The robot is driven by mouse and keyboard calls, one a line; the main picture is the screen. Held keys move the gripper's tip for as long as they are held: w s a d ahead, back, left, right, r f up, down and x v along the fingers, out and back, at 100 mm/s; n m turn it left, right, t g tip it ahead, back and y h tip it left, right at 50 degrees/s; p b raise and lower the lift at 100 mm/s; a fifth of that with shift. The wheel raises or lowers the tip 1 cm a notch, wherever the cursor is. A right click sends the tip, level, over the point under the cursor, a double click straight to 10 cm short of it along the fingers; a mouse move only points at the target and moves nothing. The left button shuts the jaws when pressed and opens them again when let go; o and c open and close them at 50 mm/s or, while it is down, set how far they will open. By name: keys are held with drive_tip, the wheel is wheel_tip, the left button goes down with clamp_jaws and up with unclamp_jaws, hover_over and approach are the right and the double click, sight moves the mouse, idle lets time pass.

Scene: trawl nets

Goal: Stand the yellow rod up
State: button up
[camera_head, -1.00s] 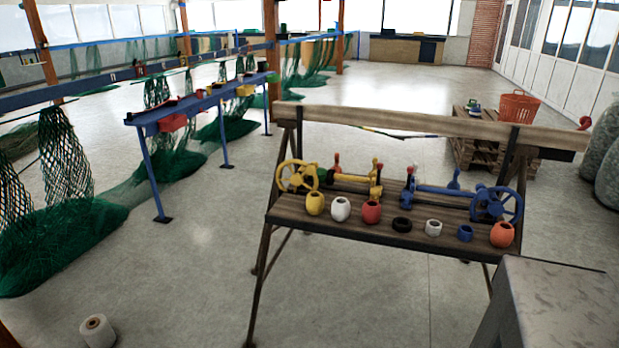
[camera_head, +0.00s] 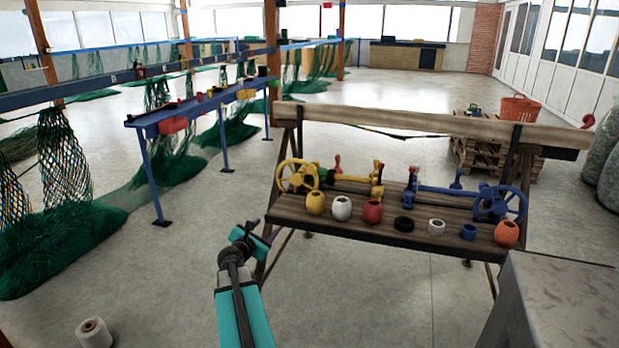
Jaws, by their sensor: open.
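A yellow handwheel (camera_head: 297,176) stands at the left end of the wooden bench. A yellow bar (camera_head: 350,179) lies roughly level to the right of the wheel. At the bar's right end is a yellow upright part (camera_head: 377,180) with a red tip. I cannot tell for sure which of these yellow parts is the rod. My gripper (camera_head: 262,232) is open and empty in front of the bench's left end, left of and below the yellow parts, and apart from them.
A row of yellow, white, red, black, blue and orange pieces, including a red pot (camera_head: 372,210), lines the bench's front edge (camera_head: 390,235). A blue handwheel (camera_head: 498,203) stands at right. A wooden beam (camera_head: 430,122) crosses behind. A grey block (camera_head: 560,305) stands front right.

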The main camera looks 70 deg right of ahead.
sight(311, 171)
drive_tip(key=s+d+r+n+h, duration=0.1)
drive_tip(key=s+d+r+n, duration=0.1)
drive_tip(key=s+d+r, duration=0.2)
drive_tip(key=s+d+r+n+h+b, duration=0.1)
drive_tip(key=s+d+r+n+h, duration=0.1)
drive_tip(key=s+d+r, duration=0.3)
wheel_tip(311, 171, up, 4)
drive_tip(key=shift+r+n+g, duration=0.25)
drive_tip(key=shift+n+g, duration=0.05)
drive_tip(key=shift+d, duration=0.1)
drive_tip(key=shift+w+d+p, duration=0.2)
drive_tip(key=shift+d, duration=3.2)
drive_tip(key=shift+w+d+p, duration=0.2)
drive_tip(key=shift+d, duration=3.15)
clamp_jaws()
